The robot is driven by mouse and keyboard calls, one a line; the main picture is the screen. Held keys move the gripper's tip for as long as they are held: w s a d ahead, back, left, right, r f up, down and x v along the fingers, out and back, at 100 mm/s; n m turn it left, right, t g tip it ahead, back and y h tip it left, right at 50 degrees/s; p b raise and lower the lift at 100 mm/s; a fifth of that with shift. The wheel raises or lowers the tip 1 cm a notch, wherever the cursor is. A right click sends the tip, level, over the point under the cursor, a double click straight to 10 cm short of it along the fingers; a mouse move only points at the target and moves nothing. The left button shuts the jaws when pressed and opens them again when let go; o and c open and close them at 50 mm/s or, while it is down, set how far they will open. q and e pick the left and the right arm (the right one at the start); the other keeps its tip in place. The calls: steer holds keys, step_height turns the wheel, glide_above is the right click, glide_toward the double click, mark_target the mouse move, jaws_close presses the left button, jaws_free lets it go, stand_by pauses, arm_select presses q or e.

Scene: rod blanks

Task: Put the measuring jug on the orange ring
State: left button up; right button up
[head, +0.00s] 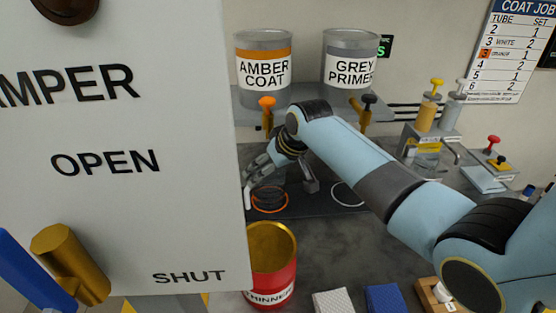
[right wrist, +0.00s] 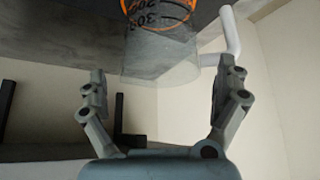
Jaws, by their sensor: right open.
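The clear measuring jug (head: 268,189) stands over the orange ring (head: 270,212) on the dark mat, below the amber tank. In the right wrist view, the jug (right wrist: 160,62) shows printed numbers and a white handle at its right, with the orange ring (right wrist: 181,18) around its base end. My right gripper (head: 281,178) is at the jug. In the right wrist view, its two fingers (right wrist: 166,88) are spread wide, with the jug just ahead of the gap and no finger visibly pressing on it. My left gripper is not in view.
A large damper panel (head: 130,215) blocks the left side. A red thinner drum (head: 272,275) stands in front of the mat. Amber (head: 263,52) and grey primer (head: 350,48) tanks stand behind, with taps below. A white ring (head: 348,205) lies right of the orange one.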

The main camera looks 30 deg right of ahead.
steer(key=v, duration=1.1)
steer(key=shift+s+r+p, duration=0.2)
steer(key=shift+r+p, duration=0.05)
steer(key=shift+p, duration=0.15)
steer(key=shift+f, duration=0.1)
